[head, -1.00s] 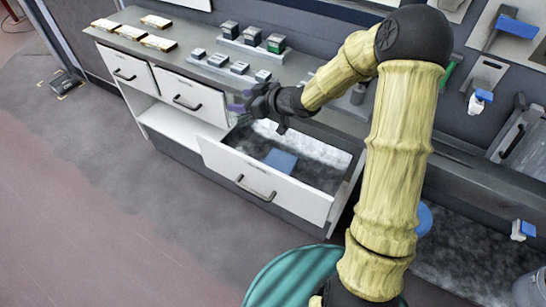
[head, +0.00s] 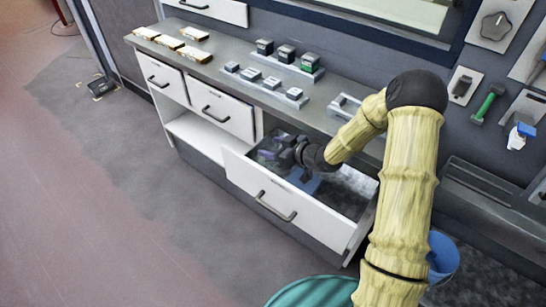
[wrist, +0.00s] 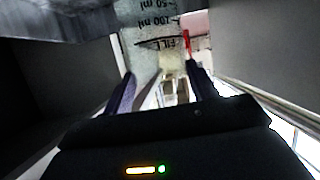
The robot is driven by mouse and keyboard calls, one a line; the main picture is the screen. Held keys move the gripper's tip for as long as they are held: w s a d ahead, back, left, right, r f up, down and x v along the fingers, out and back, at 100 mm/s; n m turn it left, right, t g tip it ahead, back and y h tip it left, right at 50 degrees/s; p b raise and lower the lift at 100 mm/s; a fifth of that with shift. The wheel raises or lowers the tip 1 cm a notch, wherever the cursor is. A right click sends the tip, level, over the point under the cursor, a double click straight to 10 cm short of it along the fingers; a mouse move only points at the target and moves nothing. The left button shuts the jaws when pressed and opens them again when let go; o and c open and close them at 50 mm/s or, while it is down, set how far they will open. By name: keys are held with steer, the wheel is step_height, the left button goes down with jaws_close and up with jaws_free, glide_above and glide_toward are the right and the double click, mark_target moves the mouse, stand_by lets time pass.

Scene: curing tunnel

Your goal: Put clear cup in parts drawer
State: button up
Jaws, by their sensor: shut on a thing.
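The clear cup, with printed volume marks and a fill line, shows upside down between my fingers in the wrist view (wrist: 158,30). My gripper (head: 272,153) is shut on it, with one finger on each side in the wrist view (wrist: 160,82). The parts drawer (head: 318,218) is pulled open below the counter, with a white front and a dark handle. My gripper is over the drawer's left part, at or below the counter's height. In the head view the cup is hard to make out, and I cannot tell if it touches the drawer floor.
A blue item (head: 306,183) lies in the drawer, partly hidden by my gripper. The counter (head: 225,55) edge is close behind my gripper. Small blocks and racks (head: 265,82) stand on the counter. Closed drawers (head: 222,108) are to the left. A blue bucket (head: 443,257) stands at right.

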mark_target(274, 166)
steer(key=shift+f, duration=2.25)
steer(key=shift+f+b, duration=0.15)
steer(key=shift+b, duration=0.2)
steer(key=o, duration=1.2)
steer(key=shift+s+d+r, duration=0.15)
steer(key=shift+r, duration=0.1)
steer(key=v, duration=1.1)
steer(key=shift+s+d+r+p, duration=0.15)
steer(key=shift+s+r+p, duration=0.05)
steer(key=shift+p, duration=0.25)
